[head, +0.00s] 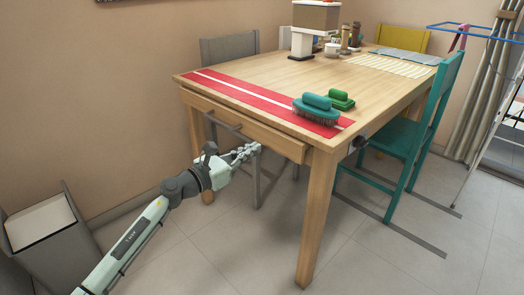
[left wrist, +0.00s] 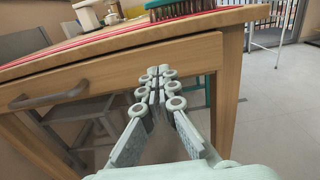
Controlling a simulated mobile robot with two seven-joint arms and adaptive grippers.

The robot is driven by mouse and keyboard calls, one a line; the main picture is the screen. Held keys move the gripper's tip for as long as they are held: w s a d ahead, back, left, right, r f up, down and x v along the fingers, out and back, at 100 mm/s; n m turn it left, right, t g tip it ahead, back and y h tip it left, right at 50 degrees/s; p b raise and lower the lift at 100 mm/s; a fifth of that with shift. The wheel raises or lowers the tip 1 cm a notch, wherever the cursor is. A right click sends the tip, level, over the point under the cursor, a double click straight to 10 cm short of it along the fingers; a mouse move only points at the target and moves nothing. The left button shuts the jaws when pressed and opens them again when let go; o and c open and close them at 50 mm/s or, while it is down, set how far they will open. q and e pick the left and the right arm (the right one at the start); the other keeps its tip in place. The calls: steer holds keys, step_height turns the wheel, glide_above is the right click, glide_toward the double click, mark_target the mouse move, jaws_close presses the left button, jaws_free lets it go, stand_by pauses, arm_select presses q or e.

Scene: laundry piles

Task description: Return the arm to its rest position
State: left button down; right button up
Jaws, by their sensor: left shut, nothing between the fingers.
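My left arm comes in from the lower left in the head view. Its left gripper (head: 247,152) is shut and empty, in front of the table below the drawer front. In the left wrist view the two fingers of the left gripper (left wrist: 158,80) meet at their tips. The wooden table's drawer (head: 245,122) has a grey bar handle (head: 224,122), which also shows at the left in the left wrist view (left wrist: 48,95). The gripper is apart from the handle, to its right and lower. My right gripper is in neither view.
On the table (head: 262,72) lie a red striped runner (head: 245,92) and two brushes, one teal (head: 316,107) and one green (head: 340,99). A teal chair (head: 405,140) stands at the right. A grey bin (head: 45,240) stands at the lower left. The floor in front is clear.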

arm_select(q)
steer(key=s+a+n+t+y+p, duration=0.2)
steer(key=s+a+n+t+y, duration=0.4)
steer(key=a+n, duration=0.8)
steer(key=s+a+f+n+g+y, duration=0.4)
steer(key=s+a+f+n+y, duration=0.35)
steer(key=n, duration=0.65)
steer(key=s+f+n+g+y+p, duration=0.2)
steer(key=s+f+n+g, duration=0.5)
steer(key=s+f+n, duration=0.45)
steer(key=s+d+f+n+g+h, duration=0.2)
steer(key=s+f+g, duration=0.3)
steer(key=s, duration=0.8)
step_height(320, 180, down, 3)
steer(key=shift+s+d+r+n+g+p, duration=0.1)
steer(key=shift+s+d+n+g+p, duration=0.25)
steer(key=shift+n, duration=0.3)
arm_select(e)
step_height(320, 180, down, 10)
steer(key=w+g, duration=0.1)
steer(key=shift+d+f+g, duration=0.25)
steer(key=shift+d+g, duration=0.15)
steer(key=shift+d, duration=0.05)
